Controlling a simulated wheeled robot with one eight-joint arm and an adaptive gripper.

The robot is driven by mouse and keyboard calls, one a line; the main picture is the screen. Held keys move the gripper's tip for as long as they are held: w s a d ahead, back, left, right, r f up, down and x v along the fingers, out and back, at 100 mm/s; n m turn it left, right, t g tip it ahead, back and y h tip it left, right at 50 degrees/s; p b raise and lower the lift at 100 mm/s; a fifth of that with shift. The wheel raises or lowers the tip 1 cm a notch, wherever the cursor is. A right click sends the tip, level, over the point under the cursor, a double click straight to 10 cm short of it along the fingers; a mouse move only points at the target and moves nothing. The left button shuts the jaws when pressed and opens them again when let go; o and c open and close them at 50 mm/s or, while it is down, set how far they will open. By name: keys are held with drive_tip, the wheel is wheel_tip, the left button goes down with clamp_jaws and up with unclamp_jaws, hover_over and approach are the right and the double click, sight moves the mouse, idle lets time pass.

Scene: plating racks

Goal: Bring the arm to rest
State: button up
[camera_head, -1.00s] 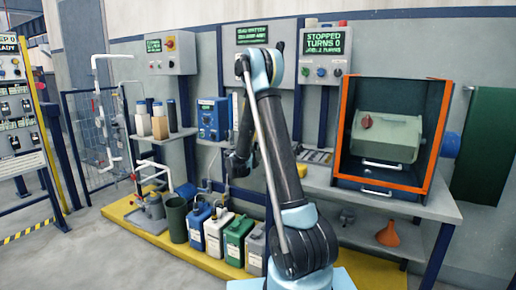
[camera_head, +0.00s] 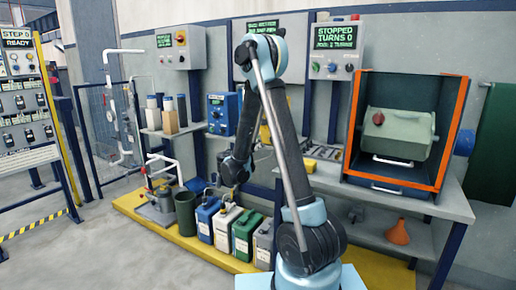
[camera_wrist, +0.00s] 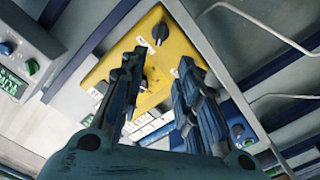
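My arm stands in the middle of the head view, raised and bent at the elbow, with its forearm running down to the left. My gripper (camera_head: 236,172) hangs at the forearm's end, in front of the wall and above the row of jugs; it is small and dark there. In the wrist view my gripper (camera_wrist: 158,65) shows two dark fingers spread apart with nothing between them. Behind the fingers is a yellow box (camera_wrist: 172,57) with black knobs, apart from them as far as I can tell.
Several jugs, including a green jug (camera_head: 246,234), stand on a yellow platform (camera_head: 135,210). A bench (camera_head: 445,205) at right carries an orange-framed cabinet (camera_head: 455,130). An orange funnel (camera_head: 398,233) sits on its lower shelf. The grey floor at left front is clear.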

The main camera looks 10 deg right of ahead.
idle(0.3)
drive_tip(key=s+d+r+g+y, duration=0.1)
drive_tip(key=s+d+g, duration=0.1)
drive_tip(key=s+d, duration=0.1)
drive_tip(key=s+d+r+g+y, duration=0.1)
drive_tip(key=s+d+g, duration=0.1)
drive_tip(key=s+d, duration=0.2)
drive_tip(key=s+d+r+g+y, duration=0.1)
drive_tip(key=s+d+y, duration=0.1)
drive_tip(key=s+d, duration=0.2)
drive_tip(key=shift+s+g, duration=0.4)
drive_tip(key=shift+s, duration=0.15)
drive_tip(key=s+a+g+y, duration=0.25)
drive_tip(key=s+y, duration=0.45)
drive_tip(key=s, duration=1.3)
drive_tip(key=s+f+g, duration=0.4)
drive_tip(key=s+f, duration=0.7)
drive_tip(key=s, duration=0.4)
drive_tip(key=shift+s+a, duration=0.15)
drive_tip(key=shift+a, duration=0.05)
drive_tip(key=shift+f, duration=0.1)
